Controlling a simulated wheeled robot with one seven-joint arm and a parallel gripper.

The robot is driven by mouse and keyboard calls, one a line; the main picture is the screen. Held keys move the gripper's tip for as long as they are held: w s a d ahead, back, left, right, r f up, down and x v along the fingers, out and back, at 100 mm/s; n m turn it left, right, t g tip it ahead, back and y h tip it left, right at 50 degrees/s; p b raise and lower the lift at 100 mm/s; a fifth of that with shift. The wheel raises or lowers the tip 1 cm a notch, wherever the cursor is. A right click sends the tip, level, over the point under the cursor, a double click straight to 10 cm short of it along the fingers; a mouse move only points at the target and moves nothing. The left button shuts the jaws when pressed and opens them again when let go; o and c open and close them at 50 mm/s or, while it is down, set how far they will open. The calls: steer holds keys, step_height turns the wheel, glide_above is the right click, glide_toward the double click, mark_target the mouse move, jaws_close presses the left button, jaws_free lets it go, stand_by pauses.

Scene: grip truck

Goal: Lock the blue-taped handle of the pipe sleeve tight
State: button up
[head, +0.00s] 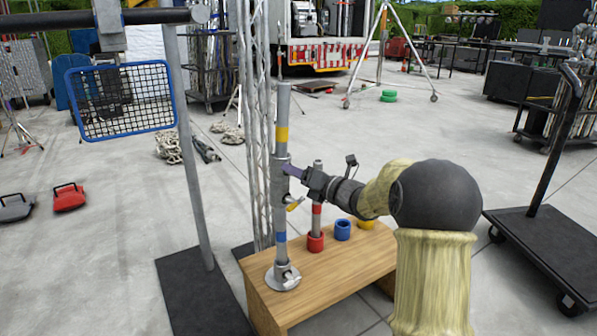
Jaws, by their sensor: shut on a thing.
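The pipe sleeve (281,165) is a grey metal collar around an upright grey pipe (283,108) on a wooden table. Its blue-taped handle (292,171) looks bluish purple and sticks out from the sleeve's upper right side. My gripper (303,176) reaches in from the right and is shut on the outer end of this handle, partly hiding it. A yellow-taped handle (295,204) sticks out lower on the sleeve, apart from my gripper. How tightly either handle is turned cannot be told.
The wooden table (318,284) bears the pipe's round metal base (283,277), a shorter pipe in a red cup (316,242), a blue cup (343,230) and a yellow cup (366,224). A stand (190,150) rises at left; a cart (550,248) stands at right.

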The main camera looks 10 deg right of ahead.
steer(key=m+p, duration=0.1)
steer(key=m, duration=0.2)
steer(key=shift+r+m+p, duration=0.1)
steer(key=shift+m+p, duration=0.3)
steer(key=m+p, duration=0.2)
steer(key=m, duration=0.1)
steer(key=shift+d+m, duration=0.1)
steer(key=shift+m, duration=0.2)
steer(key=m+p, duration=0.3)
steer(key=shift+m, duration=0.3)
steer(key=m+p, duration=0.3)
steer(key=shift+m, duration=0.3)
steer(key=m+p, duration=0.5)
steer(key=m, duration=0.1)
steer(key=shift+p, duration=0.3)
steer(key=m+p, duration=0.1)
steer(key=m, duration=0.1)
steer(key=m+p, duration=0.2)
steer(key=shift+f+m+t+p, duration=0.2)
steer(key=shift+m+t+p, duration=0.1)
steer(key=shift+m, duration=0.1)
steer(key=shift+f+m+p, duration=0.1)
steer(key=shift+m+p, duration=0.5)
steer(key=shift+m, duration=0.2)
steer(key=shift+f, duration=0.1)
